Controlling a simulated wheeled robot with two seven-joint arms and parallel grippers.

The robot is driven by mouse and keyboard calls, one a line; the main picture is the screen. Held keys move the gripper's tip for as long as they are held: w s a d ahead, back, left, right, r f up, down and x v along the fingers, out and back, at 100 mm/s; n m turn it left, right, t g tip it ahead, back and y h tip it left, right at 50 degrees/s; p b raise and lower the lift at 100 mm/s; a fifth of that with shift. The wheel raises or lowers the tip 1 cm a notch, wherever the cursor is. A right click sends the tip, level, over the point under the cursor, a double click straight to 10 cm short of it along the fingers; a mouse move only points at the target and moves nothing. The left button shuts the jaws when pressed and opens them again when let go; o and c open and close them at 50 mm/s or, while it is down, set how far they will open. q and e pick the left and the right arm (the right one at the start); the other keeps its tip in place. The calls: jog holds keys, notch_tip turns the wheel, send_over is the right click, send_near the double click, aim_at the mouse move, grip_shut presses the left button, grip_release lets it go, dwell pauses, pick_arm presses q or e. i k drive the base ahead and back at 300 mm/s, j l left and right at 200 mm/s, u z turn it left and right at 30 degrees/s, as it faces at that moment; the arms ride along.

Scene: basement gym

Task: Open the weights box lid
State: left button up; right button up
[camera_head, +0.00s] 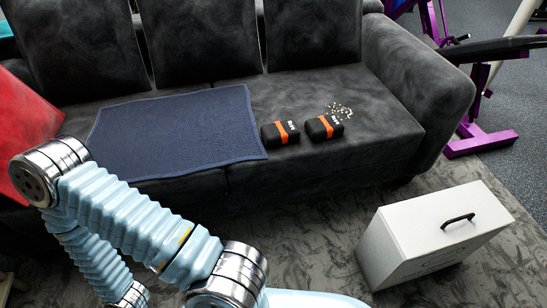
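A white box (437,220) with a black handle (457,220) on its top stands on the grey patterned carpet at the lower right, in front of the sofa's right end. I take it to be the weights box. Its lid looks shut, and its inside is hidden. Faint dark marks show low on its front face. My light-blue arm reaches in at the lower left, well apart from the box. Neither of my grippers shows in the head view.
A dark grey sofa (310,170) spans the back. On it lie a navy towel (180,130), two black weights with orange bands (281,133) (324,127), and scattered pale bits (340,109). A purple gym frame (480,142) stands at the right. Carpet left of the box is clear.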

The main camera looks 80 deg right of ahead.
aim_at(421, 224)
jog(key=z, duration=4.5)
jog(key=u, duration=0.45)
jog(key=i+l+u, duration=0.15)
jog(key=l+u, duration=0.3)
jog(key=l, duration=0.3)
jog(key=l+u, duration=0.5)
jog(key=l, duration=0.25)
